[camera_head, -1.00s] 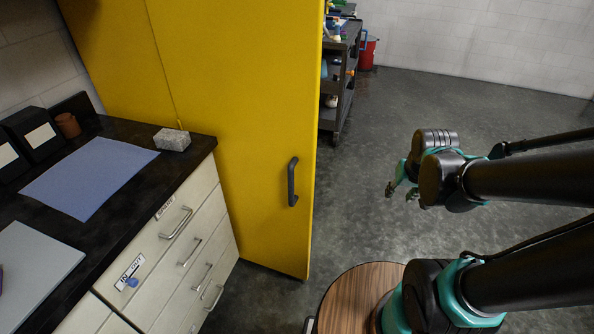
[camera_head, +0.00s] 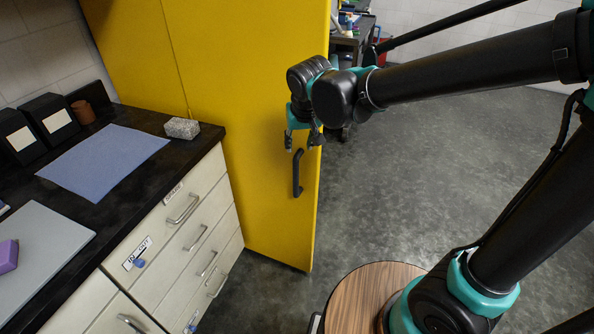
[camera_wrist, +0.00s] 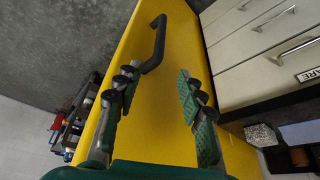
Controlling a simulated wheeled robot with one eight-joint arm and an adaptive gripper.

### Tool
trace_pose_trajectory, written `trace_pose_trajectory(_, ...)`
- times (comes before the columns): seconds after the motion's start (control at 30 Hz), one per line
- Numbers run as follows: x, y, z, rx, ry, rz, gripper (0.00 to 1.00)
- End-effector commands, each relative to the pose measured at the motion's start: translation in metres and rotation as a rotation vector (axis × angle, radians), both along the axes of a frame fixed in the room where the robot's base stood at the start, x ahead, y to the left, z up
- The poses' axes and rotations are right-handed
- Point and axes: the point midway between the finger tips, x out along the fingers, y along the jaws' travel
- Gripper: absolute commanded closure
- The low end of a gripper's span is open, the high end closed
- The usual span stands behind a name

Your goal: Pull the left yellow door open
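The yellow door (camera_head: 262,215) stands upright at the right end of the counter. Its dark vertical handle (camera_head: 297,174) is near the door's right edge, and the handle also shows in the wrist view (camera_wrist: 155,45). My gripper (camera_head: 302,146) is in front of the door, at about the top of the handle. In the wrist view my gripper (camera_wrist: 157,85) has its two fingers spread wide, with bare yellow door between them. The handle lies beyond the fingertips, a little toward the left finger. Nothing is held. Any gap between fingertips and handle is hard to judge.
The counter (camera_head: 120,205) with white drawers (camera_head: 190,240) stands left of the door. A speckled grey block (camera_head: 182,128) and a blue sheet (camera_head: 105,163) lie on it. A dark cart (camera_head: 350,45) stands behind the door. The floor (camera_head: 420,190) to the right is clear.

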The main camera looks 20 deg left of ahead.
Motion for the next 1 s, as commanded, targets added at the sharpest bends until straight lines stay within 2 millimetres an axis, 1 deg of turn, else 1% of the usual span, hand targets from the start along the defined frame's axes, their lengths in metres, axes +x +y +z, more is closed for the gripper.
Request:
trace_pose_trajectory(0.17, 0.008, 0.003, -0.02, 0.0, 0.0, -0.002, 0.61)
trace_pose_trajectory(0.4, 0.022, 0.01, -0.057, 0.0, 0.0, -0.001, 0.61)
trace_pose_trajectory(0.7, 0.038, 0.018, -0.1, 0.0, 0.0, -0.001, 0.61)
trace_pose_trajectory(1.0, 0.052, 0.025, -0.138, 0.0, 0.0, -0.001, 0.61)
